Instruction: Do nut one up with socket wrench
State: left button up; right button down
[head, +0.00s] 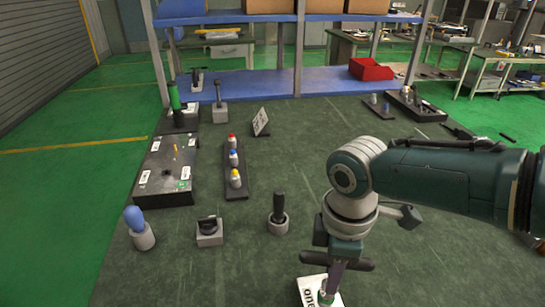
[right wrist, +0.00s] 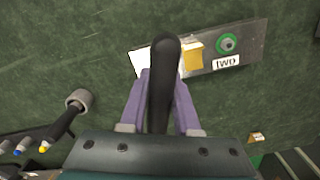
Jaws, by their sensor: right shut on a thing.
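My right gripper (head: 336,272) is shut on the socket wrench, low over the near part of the table. The wrench's black handle (head: 362,264) lies crosswise in the head view. In the right wrist view the black handle (right wrist: 165,85) stands between the two purple fingers and hides what is under it. A white label with dark letters (head: 309,289) lies beneath the gripper, with a green nut-like part (head: 325,298) at the wrench's lower end; whether the socket sits on it I cannot tell. A second green nut (right wrist: 228,43) sits by a label reading TWO (right wrist: 226,62). My left gripper is out of view.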

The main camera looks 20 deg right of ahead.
jog(key=shift+r, duration=0.1)
notch_tip(320, 180, up, 4)
jog(key=p, duration=0.4)
